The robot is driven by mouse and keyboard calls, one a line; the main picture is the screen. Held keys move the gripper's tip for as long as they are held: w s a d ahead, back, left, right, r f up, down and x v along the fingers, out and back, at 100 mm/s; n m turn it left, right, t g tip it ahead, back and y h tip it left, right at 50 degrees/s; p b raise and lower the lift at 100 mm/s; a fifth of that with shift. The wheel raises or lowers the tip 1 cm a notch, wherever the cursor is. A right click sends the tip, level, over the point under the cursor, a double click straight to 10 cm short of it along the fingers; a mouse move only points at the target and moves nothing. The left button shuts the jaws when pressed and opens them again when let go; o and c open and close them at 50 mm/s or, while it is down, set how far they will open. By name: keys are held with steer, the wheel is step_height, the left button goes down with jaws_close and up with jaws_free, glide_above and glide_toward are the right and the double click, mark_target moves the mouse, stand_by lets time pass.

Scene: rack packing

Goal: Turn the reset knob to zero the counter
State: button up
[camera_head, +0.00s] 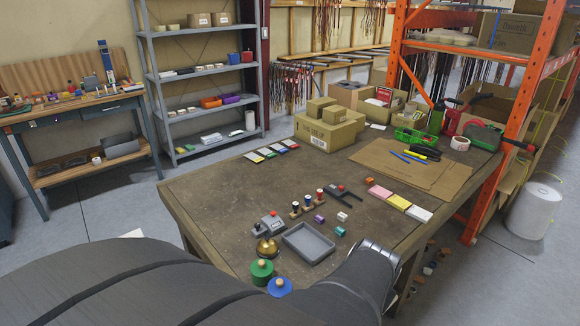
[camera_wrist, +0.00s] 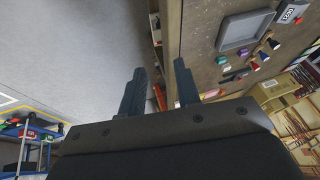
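The counter is a small grey box (camera_head: 268,225) near the left front of the workbench in the head view, with a small red part on top. It also shows at the top right of the wrist view (camera_wrist: 289,14), with a light display whose digits I cannot read surely. A red spot beside the display may be the reset knob (camera_wrist: 300,20); its exact shape is too small to tell. My gripper (camera_wrist: 160,68) is open, its two dark fingers apart with nothing between them. It is off the bench's edge, well apart from the counter. In the head view my arm hides the fingertips.
A grey tray (camera_head: 289,238), a brass bell (camera_head: 267,249), green (camera_head: 262,274) and blue (camera_head: 280,289) knobbed pieces and a wooden stand with coloured pegs (camera_head: 308,207) crowd around the counter. Cartons (camera_head: 325,135) stand at the back. The bench's middle left is clear.

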steer(key=w+a+r+n+y, duration=0.1)
steer(key=w+a+n, duration=0.15)
steer(key=w, duration=0.45)
steer(key=w+a+r+n, duration=0.2)
steer(key=w+a, duration=0.1)
steer(key=w, duration=0.3)
steer(key=n+y, duration=0.2)
steer(key=n, duration=0.6)
glide_above(257, 225)
steer(key=s+d, duration=0.3)
steer(key=s, duration=0.3)
step_height(257, 225, down, 2)
steer(key=shift+g, duration=0.3)
steer(key=x, duration=1.6)
steer(key=shift+s+d+f, duration=0.1)
steer(key=shift+d+f, duration=0.05)
steer(key=shift+f, duration=0.4)
steer(key=shift+m, duration=0.25)
jaws_close()
